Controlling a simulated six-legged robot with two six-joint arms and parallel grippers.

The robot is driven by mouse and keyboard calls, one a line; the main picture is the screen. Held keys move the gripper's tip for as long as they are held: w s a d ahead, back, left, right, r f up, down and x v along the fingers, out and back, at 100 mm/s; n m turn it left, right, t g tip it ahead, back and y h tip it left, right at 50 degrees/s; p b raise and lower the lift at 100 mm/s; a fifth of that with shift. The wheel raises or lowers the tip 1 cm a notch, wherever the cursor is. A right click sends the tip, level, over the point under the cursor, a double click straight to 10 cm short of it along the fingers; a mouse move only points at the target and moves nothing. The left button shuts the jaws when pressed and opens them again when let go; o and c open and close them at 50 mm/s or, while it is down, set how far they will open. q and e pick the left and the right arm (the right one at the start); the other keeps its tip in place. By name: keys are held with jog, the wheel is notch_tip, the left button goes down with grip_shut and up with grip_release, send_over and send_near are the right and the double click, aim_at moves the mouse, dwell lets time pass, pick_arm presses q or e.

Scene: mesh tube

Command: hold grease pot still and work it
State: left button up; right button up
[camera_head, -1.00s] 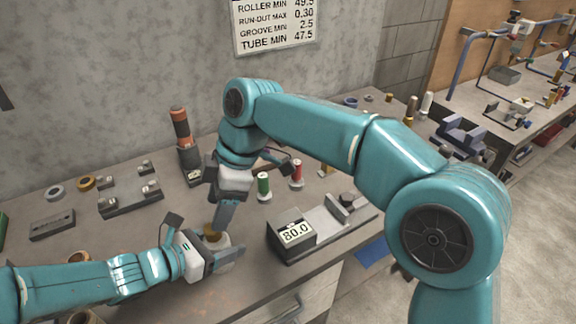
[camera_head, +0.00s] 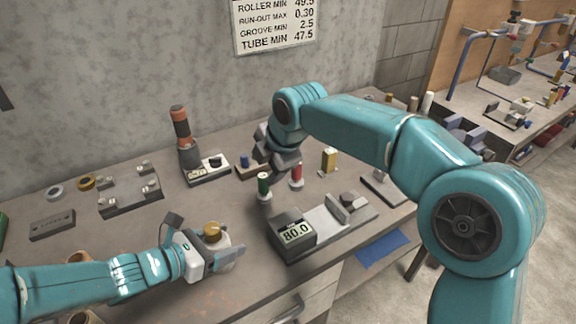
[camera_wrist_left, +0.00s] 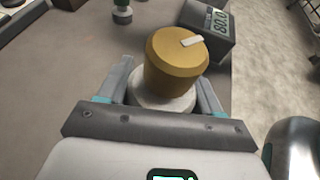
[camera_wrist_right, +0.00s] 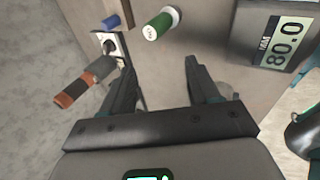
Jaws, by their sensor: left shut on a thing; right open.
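The grease pot (camera_head: 218,240) stands on the bench, a pale pot with a brass-coloured lid (camera_head: 212,229). In the left wrist view the lid (camera_wrist_left: 177,58) sits on the pale body (camera_wrist_left: 160,99), with a small light mark on its top. My left gripper (camera_head: 226,259) is shut on the pot's body, one finger on each side. My right gripper (camera_wrist_right: 203,85) is open and empty. In the head view it hangs over the bench behind the display box, beyond the pot to the right, partly hidden by its own wrist.
A display box reading 80.0 (camera_head: 291,236) stands right of the pot. A green-topped bottle (camera_head: 264,186), a red-topped bottle (camera_head: 296,175) and an orange-and-dark cylinder (camera_head: 183,136) stand farther back. Bare bench (camera_head: 190,212) lies behind the pot.

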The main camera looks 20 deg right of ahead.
jog(key=w+d+f+n+t, duration=0.3)
jog(key=d+f+n+t, duration=0.1)
jog(key=n, duration=0.4)
jog(key=shift+w+d+f+t, duration=0.15)
jog(key=shift+d+f+t, duration=0.25)
jog(key=shift+d, duration=0.55)
